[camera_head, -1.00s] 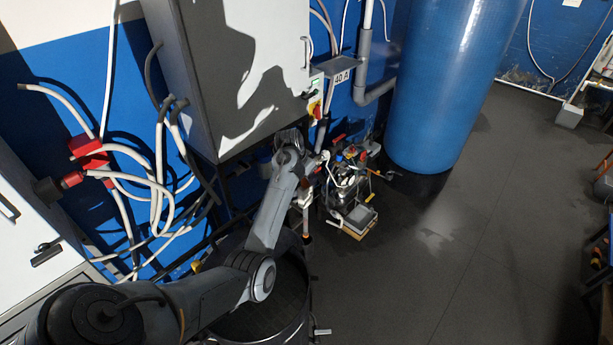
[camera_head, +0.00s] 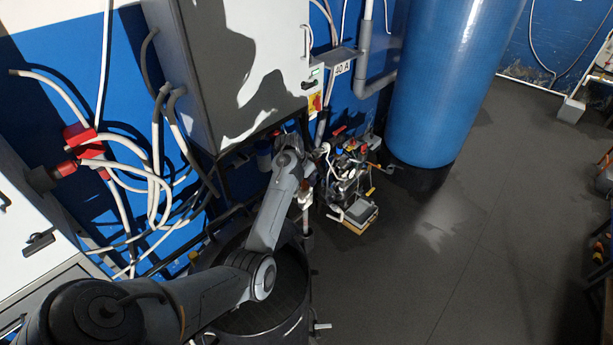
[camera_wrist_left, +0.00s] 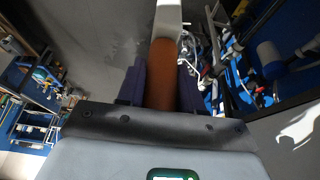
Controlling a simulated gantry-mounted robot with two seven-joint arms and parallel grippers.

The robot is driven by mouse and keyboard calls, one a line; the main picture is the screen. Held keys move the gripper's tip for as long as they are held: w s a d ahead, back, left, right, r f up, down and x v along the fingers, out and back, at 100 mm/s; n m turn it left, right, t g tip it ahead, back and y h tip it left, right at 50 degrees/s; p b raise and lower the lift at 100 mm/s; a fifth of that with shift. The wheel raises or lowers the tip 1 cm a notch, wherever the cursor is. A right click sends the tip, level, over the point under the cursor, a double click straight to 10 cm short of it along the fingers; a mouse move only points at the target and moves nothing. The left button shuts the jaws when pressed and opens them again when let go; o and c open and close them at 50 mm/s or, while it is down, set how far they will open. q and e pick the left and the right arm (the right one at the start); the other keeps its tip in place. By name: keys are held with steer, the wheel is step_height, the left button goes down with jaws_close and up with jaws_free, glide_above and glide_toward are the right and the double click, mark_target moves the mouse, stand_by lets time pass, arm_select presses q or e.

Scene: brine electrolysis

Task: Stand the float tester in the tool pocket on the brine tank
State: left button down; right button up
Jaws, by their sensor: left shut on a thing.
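In the left wrist view my left gripper (camera_wrist_left: 161,85) is shut on the orange-brown grip of the float tester (camera_wrist_left: 162,65); its pale, flat part runs up out of the top edge. In the head view my left arm reaches over the dark, round brine tank (camera_head: 302,318), with the jaws (camera_head: 304,185) small and partly hidden beside the wrist. A thin whitish upright piece shows below them, above a small grey cup-like part (camera_head: 307,242) at the tank's right rim. I cannot tell whether it is the tester inside the tool pocket. My right gripper is out of view.
A grey cabinet (camera_head: 235,60) hangs close above my wrist. Pumps and fittings (camera_head: 348,170) with a small grey box (camera_head: 359,211) stand just right of it. A tall blue vessel (camera_head: 440,80) stands behind. Loose cables (camera_head: 150,190) hang at left.

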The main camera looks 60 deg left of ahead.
mark_target(307, 186)
arm_select(q)
steer(key=shift+f+b, duration=0.95)
steer(key=shift+f, duration=1.15)
steer(key=shift+f+b, duration=0.65)
steer(key=shift+f, duration=0.85)
steer(key=c, duration=0.7)
jaws_free()
steer(key=shift+o, duration=0.2)
steer(key=b+v, duration=0.1)
steer(key=v, duration=0.9)
steer(key=shift+s+r, duration=0.2)
steer(key=shift+r, duration=0.15)
